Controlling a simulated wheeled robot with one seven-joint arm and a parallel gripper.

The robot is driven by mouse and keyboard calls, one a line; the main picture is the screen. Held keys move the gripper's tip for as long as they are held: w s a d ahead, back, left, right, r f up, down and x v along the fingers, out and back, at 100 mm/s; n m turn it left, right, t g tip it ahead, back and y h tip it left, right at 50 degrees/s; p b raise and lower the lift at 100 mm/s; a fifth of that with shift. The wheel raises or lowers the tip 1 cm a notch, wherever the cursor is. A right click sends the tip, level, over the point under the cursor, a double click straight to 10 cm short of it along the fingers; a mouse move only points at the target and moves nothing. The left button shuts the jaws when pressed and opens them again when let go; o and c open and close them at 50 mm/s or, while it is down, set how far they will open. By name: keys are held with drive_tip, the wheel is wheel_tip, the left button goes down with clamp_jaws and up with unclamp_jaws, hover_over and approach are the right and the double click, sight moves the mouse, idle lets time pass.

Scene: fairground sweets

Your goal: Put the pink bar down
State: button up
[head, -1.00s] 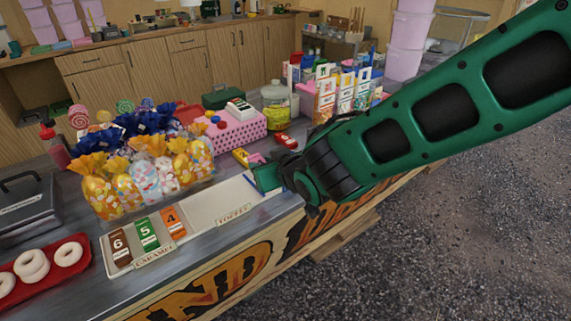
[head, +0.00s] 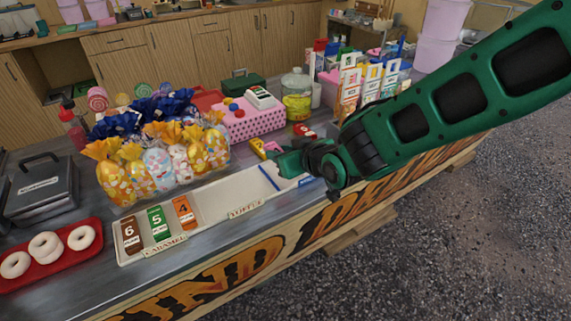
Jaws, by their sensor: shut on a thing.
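My gripper (head: 283,160) is dark green and hangs over the right end of the long white tray (head: 214,205) at the counter's front edge. It is shut on the pink bar (head: 272,147), of which only a small piece shows at the fingertips; the gripper hides the rest. A yellow bar (head: 257,147) is just left of the pink one, and a red bar (head: 303,131) lies farther back. In the tray's left part are a brown bar (head: 131,236), a green bar (head: 158,223) and an orange bar (head: 184,212).
Wrapped sweets (head: 158,170) stand behind the tray. A pink dotted box (head: 250,120), a yellow-filled jar (head: 297,95) and upright coloured cartons (head: 365,85) stand behind my gripper. A red tray (head: 45,263) of doughnuts is at left. The white tray's middle is bare.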

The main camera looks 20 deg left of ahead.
drive_tip(key=shift+w+d+f, duration=0.2)
drive_tip(key=shift+w+f, duration=0.05)
drive_tip(key=shift+w, duration=0.15)
drive_tip(key=shift+f, duration=1.95)
drive_tip(key=shift+f, duration=0.65)
drive_tip(key=o, duration=1.1)
drive_tip(key=shift+r, duration=0.1)
drive_tip(key=shift+r, duration=0.25)
drive_tip(key=v, duration=1.2)
drive_tip(key=shift+s+r, duration=0.1)
drive_tip(key=shift+r, duration=0.15)
